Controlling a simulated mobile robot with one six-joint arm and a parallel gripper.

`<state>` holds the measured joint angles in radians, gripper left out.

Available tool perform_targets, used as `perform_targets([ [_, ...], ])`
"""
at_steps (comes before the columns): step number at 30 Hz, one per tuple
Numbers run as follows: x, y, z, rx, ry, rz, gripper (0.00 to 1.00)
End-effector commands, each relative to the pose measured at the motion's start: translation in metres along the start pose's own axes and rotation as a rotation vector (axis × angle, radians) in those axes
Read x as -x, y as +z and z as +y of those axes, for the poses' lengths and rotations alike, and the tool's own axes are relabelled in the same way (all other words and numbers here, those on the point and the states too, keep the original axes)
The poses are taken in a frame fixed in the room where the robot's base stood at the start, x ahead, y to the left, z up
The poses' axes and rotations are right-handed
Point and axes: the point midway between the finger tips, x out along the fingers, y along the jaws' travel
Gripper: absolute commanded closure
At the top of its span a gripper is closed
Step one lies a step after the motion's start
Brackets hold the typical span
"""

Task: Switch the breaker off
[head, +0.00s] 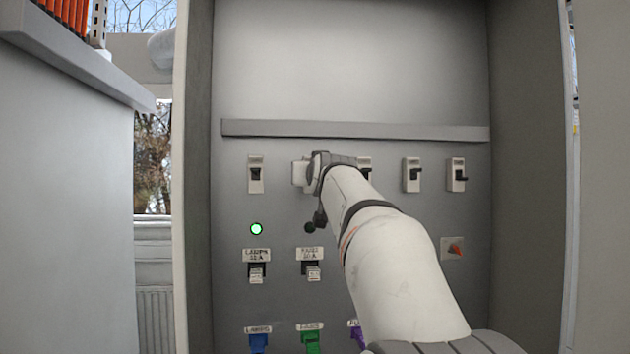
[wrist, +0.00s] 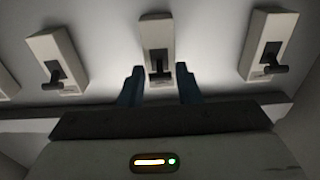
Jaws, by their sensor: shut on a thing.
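A row of white breakers with dark levers runs across the grey panel in the head view. I cannot tell whether the fingers press on the lever or the body. Neighbouring breakers (wrist: 57,60) and (wrist: 270,45) flank it.
The leftmost breaker (head: 255,174) and two right ones (head: 411,175) (head: 456,175) are clear of my arm. A green lamp (head: 256,229), labelled switches (head: 256,271), coloured connectors (head: 258,342) and a red knob (head: 455,250) are lower. A grey rail (head: 350,130) runs above.

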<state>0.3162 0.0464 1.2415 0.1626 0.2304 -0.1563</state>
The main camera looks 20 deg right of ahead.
Motion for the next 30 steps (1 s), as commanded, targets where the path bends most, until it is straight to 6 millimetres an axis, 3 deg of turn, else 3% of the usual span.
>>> perform_targets([
  [1, 0.001, 0.008, 0.0, 0.0, 0.0, 0.021, 0.92],
  [10, 0.001, 0.02, 0.0, -0.001, 0.001, 0.173, 0.92],
  [30, -0.001, 0.026, 0.001, 0.0, 0.001, 0.485, 0.92],
])
